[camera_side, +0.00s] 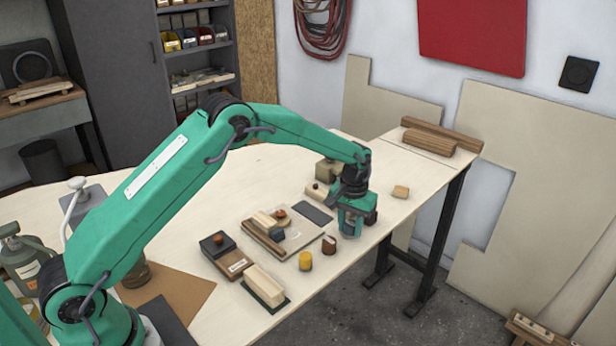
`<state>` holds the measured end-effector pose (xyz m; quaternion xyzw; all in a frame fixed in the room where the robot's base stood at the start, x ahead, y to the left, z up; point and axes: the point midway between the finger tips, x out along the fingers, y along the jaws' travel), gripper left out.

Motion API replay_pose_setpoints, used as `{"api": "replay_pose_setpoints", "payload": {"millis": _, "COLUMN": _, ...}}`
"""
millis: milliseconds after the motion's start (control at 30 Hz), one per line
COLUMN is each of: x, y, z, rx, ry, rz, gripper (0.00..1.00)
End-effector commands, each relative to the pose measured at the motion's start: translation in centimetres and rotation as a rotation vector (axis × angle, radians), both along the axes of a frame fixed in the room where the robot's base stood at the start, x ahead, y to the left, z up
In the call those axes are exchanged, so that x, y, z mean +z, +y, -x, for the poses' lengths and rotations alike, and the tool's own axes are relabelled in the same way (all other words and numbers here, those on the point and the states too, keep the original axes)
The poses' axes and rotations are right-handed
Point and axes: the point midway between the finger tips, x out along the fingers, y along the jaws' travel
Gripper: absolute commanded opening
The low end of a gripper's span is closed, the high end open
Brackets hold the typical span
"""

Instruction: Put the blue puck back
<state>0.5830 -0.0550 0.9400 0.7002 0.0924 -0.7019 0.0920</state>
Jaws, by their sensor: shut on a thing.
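My gripper (351,232) points down over the right part of the pale work table, its teal jaws low near the tabletop. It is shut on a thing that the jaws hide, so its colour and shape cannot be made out. I cannot tell whether this piece is the blue puck. No other clearly blue puck shows.
A yellow cylinder (305,262) and a small brown block (328,245) stand left of my gripper. A pale block (400,192) lies farther right. The table's front edge is near.

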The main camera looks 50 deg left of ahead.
Motion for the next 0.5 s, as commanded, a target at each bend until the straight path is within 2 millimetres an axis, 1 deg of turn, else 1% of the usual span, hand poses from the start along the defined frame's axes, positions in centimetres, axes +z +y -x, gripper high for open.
{"api": "replay_pose_setpoints", "payload": {"millis": 100, "x": -0.39, "y": -0.01, "z": -0.03, "rx": 0.0, "ry": -0.002, "rz": 0.0, "gripper": 0.1}}
{"api": "replay_pose_setpoints", "payload": {"millis": 500, "x": -0.72, "y": -0.01, "z": -0.04, "rx": 0.0, "ry": -0.002, "rz": 0.0, "gripper": 0.1}}
